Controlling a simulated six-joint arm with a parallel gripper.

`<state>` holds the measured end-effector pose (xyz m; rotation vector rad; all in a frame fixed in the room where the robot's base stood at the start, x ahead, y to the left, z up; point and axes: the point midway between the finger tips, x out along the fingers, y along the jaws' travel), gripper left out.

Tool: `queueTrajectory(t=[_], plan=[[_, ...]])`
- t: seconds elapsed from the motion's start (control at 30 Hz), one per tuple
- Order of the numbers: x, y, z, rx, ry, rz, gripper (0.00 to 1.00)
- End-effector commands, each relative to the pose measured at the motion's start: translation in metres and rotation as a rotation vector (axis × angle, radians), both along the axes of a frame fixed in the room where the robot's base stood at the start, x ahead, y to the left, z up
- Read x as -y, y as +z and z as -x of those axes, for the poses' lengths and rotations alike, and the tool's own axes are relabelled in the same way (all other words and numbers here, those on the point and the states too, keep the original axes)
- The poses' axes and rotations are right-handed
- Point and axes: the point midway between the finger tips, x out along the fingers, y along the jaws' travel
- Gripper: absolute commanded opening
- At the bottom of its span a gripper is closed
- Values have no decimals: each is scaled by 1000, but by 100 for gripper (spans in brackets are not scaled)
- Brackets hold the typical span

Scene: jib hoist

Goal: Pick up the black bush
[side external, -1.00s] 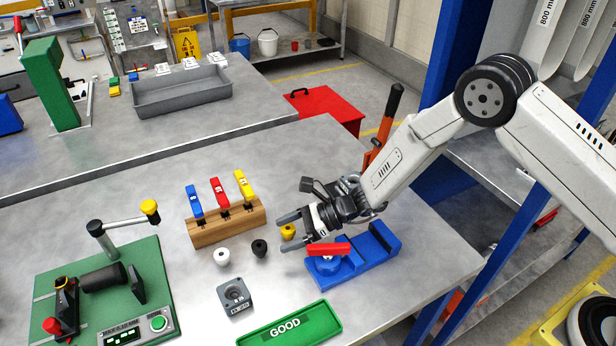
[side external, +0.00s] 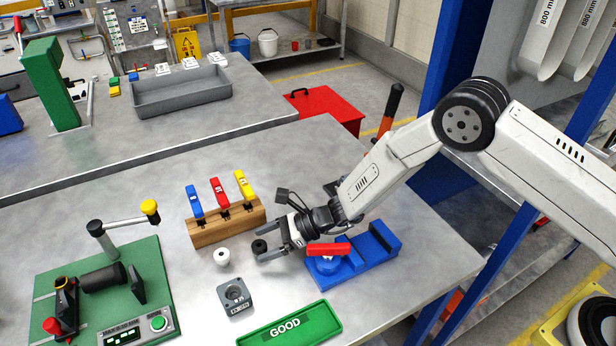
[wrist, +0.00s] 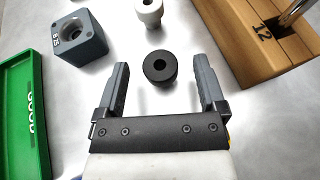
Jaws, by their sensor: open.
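The black bush (side external: 259,247) stands upright on the metal bench, with its round top and centre hole showing in the wrist view (wrist: 160,67). My gripper (side external: 262,251) is open and low over the bench. In the wrist view its two fingers (wrist: 160,70) point at the bush, one on each side, with a visible gap to both. The bush lies about level with the fingertips and looks untouched.
A white bush (side external: 222,257) stands close by to the left. A wooden block (side external: 228,228) with coloured-handled tools is behind. A grey block (side external: 234,297) with a bore and a green GOOD tray (side external: 290,326) are in front. A blue fixture (side external: 350,262) with a red handle sits beside my gripper.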

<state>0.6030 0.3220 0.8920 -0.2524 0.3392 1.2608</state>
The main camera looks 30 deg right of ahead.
Motion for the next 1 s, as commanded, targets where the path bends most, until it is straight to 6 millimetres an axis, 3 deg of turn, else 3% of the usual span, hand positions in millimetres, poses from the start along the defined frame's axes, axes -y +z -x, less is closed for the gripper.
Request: queueTrajectory(t=[0.17, 0.4, 0.47, 1.0], plan=[[0, 0, 0, 0, 0, 0, 89], [0, 0, 0, 0, 0, 0, 13], [0, 0, 0, 0, 0, 0, 0], [0, 10, -1, 2, -1, -2, 0]])
